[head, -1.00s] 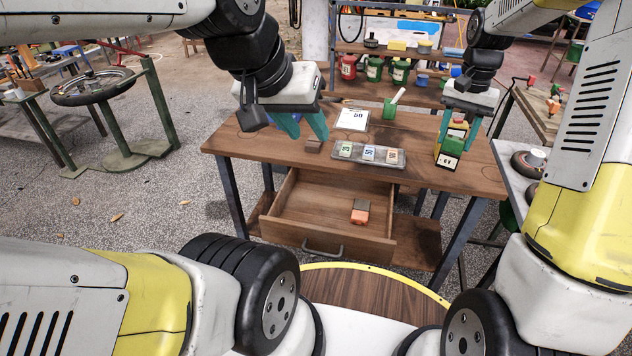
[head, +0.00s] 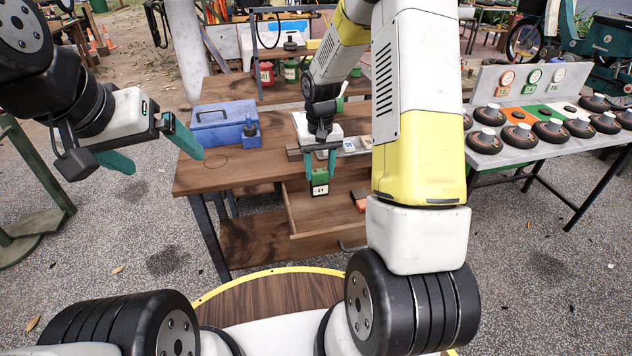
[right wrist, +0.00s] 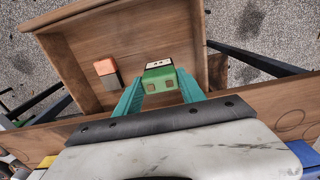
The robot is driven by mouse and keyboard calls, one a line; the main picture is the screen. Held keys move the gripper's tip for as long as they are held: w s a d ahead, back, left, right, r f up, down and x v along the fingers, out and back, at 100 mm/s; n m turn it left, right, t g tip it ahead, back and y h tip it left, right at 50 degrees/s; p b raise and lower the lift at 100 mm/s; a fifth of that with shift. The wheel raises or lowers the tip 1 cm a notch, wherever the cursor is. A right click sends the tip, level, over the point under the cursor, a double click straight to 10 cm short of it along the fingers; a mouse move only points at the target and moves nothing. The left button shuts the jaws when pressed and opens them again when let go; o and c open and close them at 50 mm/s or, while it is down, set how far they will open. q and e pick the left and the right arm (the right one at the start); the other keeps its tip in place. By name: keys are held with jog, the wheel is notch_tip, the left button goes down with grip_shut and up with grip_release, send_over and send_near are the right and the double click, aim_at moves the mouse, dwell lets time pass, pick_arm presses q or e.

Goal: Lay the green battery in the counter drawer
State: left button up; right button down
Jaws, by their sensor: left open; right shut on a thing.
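The green battery (head: 320,185) is held by my right gripper (head: 321,166) in the head view. It also shows in the right wrist view (right wrist: 161,80), between the two teal fingers. The open counter drawer (head: 300,213) is partly hidden behind my right arm in the head view. In the right wrist view the drawer (right wrist: 75,45) lies below the battery, which is above its inside and seems clear of the floor. An orange and grey block (right wrist: 107,72) lies in the drawer. My left gripper (head: 160,152) is open and empty, left of the counter.
A blue toolbox (head: 222,125) stands on the counter (head: 185,180). Labelled small blocks (head: 349,144) sit behind my right arm. A grey table with several round dark discs (head: 520,150) stands to the right.

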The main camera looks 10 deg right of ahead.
aim_at(320, 192)
notch_tip(320, 192, down, 8)
jog(key=shift+f, duration=0.2)
dwell(0.3)
jog(key=c, duration=0.7)
grip_release()
jog(key=shift+f, duration=0.15)
